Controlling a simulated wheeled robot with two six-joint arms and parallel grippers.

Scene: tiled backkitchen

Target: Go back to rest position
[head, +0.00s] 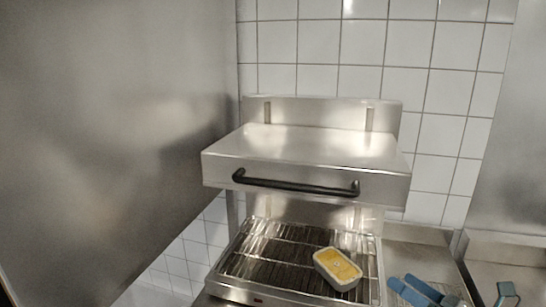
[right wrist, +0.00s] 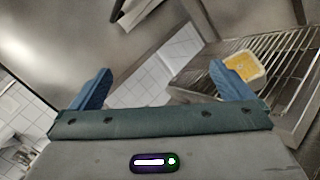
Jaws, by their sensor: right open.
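My right gripper (head: 419,290) shows at the bottom right of the head view, with blue fingers. In the right wrist view its two blue fingers (right wrist: 160,88) stand wide apart with nothing between them. It is open and empty, to the right of the grill. A small blue part at the lower right edge of the head view is too cut off to name. My left gripper is not seen.
A steel salamander grill with a black handle (head: 295,186) stands against white tiles. A rectangular dish with yellow food (head: 338,267) sits on its wire rack (head: 270,262). A steel panel (head: 110,120) fills the left. A steel counter (head: 420,258) lies right of the grill.

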